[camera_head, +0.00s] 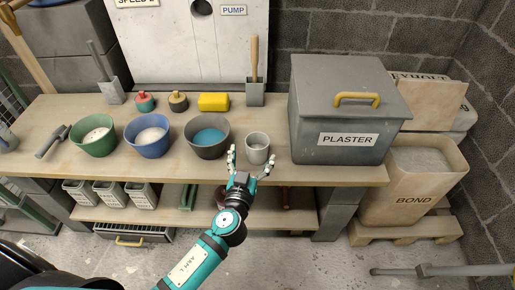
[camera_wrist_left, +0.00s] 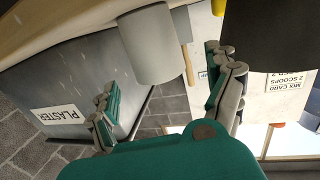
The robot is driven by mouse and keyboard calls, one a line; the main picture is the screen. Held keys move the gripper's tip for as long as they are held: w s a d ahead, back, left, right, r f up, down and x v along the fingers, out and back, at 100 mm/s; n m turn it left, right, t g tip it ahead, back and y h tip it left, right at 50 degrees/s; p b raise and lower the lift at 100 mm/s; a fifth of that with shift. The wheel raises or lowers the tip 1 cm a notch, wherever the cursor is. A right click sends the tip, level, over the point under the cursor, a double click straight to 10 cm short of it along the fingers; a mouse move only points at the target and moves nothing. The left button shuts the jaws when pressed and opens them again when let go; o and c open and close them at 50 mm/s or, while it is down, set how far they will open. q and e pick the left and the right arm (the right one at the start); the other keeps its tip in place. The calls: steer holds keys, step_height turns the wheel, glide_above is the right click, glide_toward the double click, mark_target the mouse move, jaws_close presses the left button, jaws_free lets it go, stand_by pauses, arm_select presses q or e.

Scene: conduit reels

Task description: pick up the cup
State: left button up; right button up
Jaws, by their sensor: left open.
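A light grey cup (camera_head: 257,148) stands upright near the front edge of the wooden bench, between the dark grey bowl and the plaster box. My left gripper (camera_head: 251,161) is open in front of it, with its fingers spread toward the cup and nothing in them. In the left wrist view the cup (camera_wrist_left: 152,45) is beyond the fingertips, between the two open fingers (camera_wrist_left: 160,90). I cannot tell if a finger touches it. My right gripper is in neither view.
A dark bowl (camera_head: 206,138) with blue contents stands close left of the cup, then blue (camera_head: 148,136) and green (camera_head: 95,135) bowls. The grey plaster box (camera_head: 345,110) stands to its right.

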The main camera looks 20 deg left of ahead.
mark_target(260, 135)
arm_select(q)
steer(key=shift+w+a+p, duration=0.1)
steer(key=shift+w+p, duration=0.4)
steer(key=shift+w, duration=2.45)
steer(key=c, duration=1.3)
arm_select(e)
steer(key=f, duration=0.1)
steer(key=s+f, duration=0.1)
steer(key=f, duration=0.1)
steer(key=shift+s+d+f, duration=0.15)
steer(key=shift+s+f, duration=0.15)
